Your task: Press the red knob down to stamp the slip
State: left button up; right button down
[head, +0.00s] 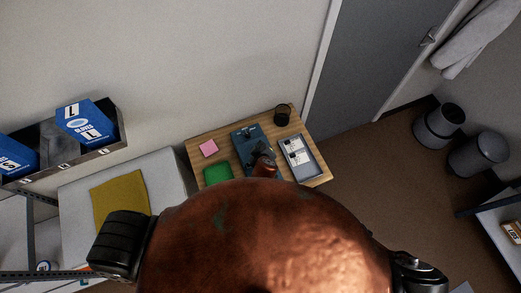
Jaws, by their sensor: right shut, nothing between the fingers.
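A dark blue-grey stamping device (243,139) stands on the small wooden table. My right gripper (261,153) is shut and empty, over the near part of the device; I cannot tell whether it touches it. The red knob cannot be made out; the gripper may hide it. No slip can be made out in the device. White paper pieces (296,157) lie in a grey tray (314,168) at the right of the table. My left gripper is not in view.
On the wooden table (200,136) are a pink pad (208,148), a green mat (217,174) and a dark cup (283,114). Left is a white surface with a yellow cloth (119,199), below a shelf of blue boxes (85,122). Two bins (440,125) stand at right.

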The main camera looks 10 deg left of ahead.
jog(key=shift+d+f+b, duration=0.1)
jog(key=shift+f+b, duration=0.85)
jog(key=shift+f, duration=0.75)
dwell(1.4)
jog(key=shift+r, duration=0.1)
jog(key=shift+r+p, duration=2.05)
jog(key=shift+p, duration=0.05)
notch_tip(320, 180, up, 6)
jog(key=p, duration=0.5)
